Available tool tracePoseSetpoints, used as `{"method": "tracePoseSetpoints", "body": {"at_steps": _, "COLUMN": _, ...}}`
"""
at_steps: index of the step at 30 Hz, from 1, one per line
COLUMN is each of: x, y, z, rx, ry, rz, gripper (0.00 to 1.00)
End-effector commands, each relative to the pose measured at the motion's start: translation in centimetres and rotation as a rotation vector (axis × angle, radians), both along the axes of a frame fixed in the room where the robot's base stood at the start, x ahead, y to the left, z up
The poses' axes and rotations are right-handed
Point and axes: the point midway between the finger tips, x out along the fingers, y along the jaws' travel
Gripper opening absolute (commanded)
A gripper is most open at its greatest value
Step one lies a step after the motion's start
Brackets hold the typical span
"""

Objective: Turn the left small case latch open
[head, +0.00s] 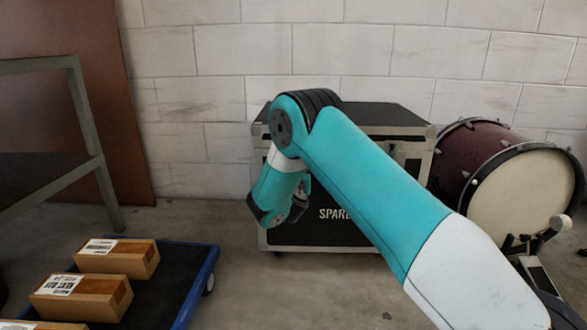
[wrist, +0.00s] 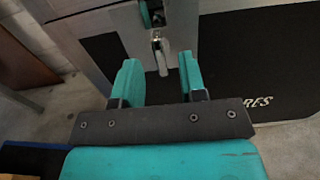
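The black case (head: 315,235) with metal edges and lettering starting "SPARE" stands against the wall in the head view. In the wrist view its black front (wrist: 260,65) fills the right side. A small metal latch (wrist: 158,48) sits on the case front, with a teal piece (wrist: 151,12) just above it. My gripper (wrist: 157,75) is open, its two teal fingers apart on either side of the latch's lower end in the picture. I cannot tell whether they touch it. In the head view my arm covers much of the case front and hides this latch.
A maroon bass drum (head: 480,150) stands right of the case. A blue-edged cart (head: 205,280) with several cardboard boxes (head: 118,258) is at lower left. A dark shelf (head: 45,180) stands at far left. Bare floor lies between the cart and the case.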

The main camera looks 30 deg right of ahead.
Motion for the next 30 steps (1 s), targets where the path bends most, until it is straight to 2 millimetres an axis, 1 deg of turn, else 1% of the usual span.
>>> {"method": "tracePoseSetpoints", "body": {"at_steps": 3, "x": 1.4, "y": -1.0, "z": -0.2, "rx": 0.001, "ry": -0.003, "rz": -0.003, "gripper": 0.38}}
{"method": "tracePoseSetpoints", "body": {"at_steps": 6, "x": 2.2, "y": -1.5, "z": -0.1, "rx": 0.001, "ry": -0.003, "rz": -0.001, "gripper": 0.38}}
{"method": "tracePoseSetpoints", "body": {"at_steps": 10, "x": 2.6, "y": -1.7, "z": 0.0, "rx": -0.001, "ry": -0.001, "rz": 0.001, "gripper": 0.38}}
{"method": "tracePoseSetpoints", "body": {"at_steps": 17, "x": 2.6, "y": -1.7, "z": 0.1, "rx": -0.001, "ry": 0.001, "rz": 0.001, "gripper": 0.38}}
{"method": "tracePoseSetpoints", "body": {"at_steps": 20, "x": 2.6, "y": -1.7, "z": 0.1, "rx": -0.001, "ry": 0.001, "rz": 0.001, "gripper": 0.18}}
{"method": "tracePoseSetpoints", "body": {"at_steps": 21, "x": 2.6, "y": -1.7, "z": 0.1, "rx": -0.001, "ry": 0.001, "rz": 0.001, "gripper": 0.08}}
{"method": "tracePoseSetpoints", "body": {"at_steps": 22, "x": 2.6, "y": -1.7, "z": 0.1, "rx": -0.001, "ry": 0.001, "rz": 0.001, "gripper": 0.02}}
{"method": "tracePoseSetpoints", "body": {"at_steps": 23, "x": 2.6, "y": -1.7, "z": 0.1, "rx": -0.001, "ry": 0.001, "rz": 0.001, "gripper": 0.00}}
{"method": "tracePoseSetpoints", "body": {"at_steps": 30, "x": 2.6, "y": -1.7, "z": 0.1, "rx": 0.012, "ry": -0.008, "rz": 0.001, "gripper": 0.00}}
